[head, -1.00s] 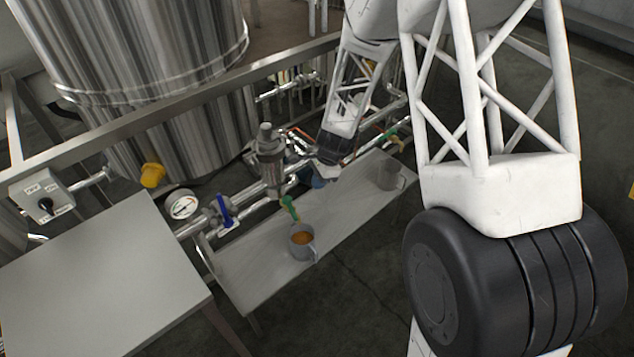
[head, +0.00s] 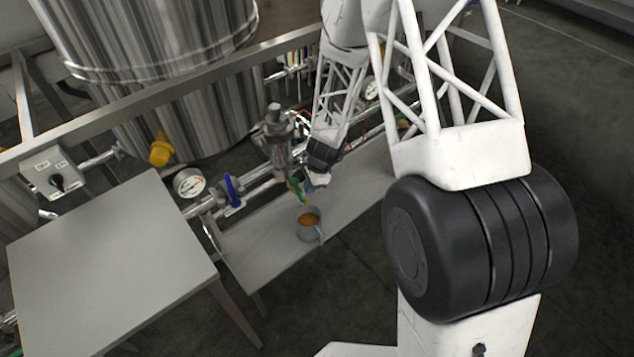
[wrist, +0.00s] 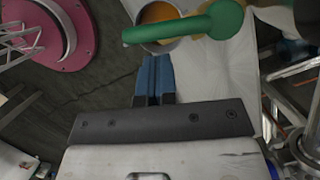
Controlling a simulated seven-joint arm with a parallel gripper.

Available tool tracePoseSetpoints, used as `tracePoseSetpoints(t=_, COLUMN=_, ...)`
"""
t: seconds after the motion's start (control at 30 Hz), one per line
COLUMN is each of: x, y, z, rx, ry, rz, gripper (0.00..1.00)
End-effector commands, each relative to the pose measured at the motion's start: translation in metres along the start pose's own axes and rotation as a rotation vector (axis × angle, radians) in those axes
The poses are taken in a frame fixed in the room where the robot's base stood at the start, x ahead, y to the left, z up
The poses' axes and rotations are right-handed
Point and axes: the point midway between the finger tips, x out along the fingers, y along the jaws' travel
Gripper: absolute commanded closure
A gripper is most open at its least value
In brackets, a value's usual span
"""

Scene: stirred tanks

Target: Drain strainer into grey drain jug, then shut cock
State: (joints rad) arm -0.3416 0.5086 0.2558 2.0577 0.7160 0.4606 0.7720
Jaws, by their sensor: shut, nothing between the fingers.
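The strainer (head: 277,135) stands upright on the pipework, with a green-handled cock (head: 296,190) at its foot. The grey drain jug (head: 310,232) stands below the cock on the low bench and holds orange-brown liquid. A thin orange streak shows between cock and jug; I cannot tell clearly whether it is flowing. My gripper (head: 318,179) is just right of the cock. In the wrist view, its blue fingers (wrist: 154,75) are together and empty, with tips close to the green handle (wrist: 185,29). Contact is unclear. The jug (wrist: 160,44) shows behind the handle, partly hidden.
A blue-handled valve (head: 232,191) and a pressure gauge (head: 189,183) sit left of the strainer. A grey table (head: 115,255) fills the lower left. The low bench (head: 255,250) is clear left of the jug.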

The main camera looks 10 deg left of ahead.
Motion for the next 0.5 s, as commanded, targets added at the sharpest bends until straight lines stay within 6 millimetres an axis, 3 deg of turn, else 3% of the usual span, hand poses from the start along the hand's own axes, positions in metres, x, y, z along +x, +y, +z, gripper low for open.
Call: tracePoseSetpoints(t=0.5, x=0.0042, y=0.0000, z=0.0082, rx=0.000, ry=0.000, rz=0.000, gripper=1.00)
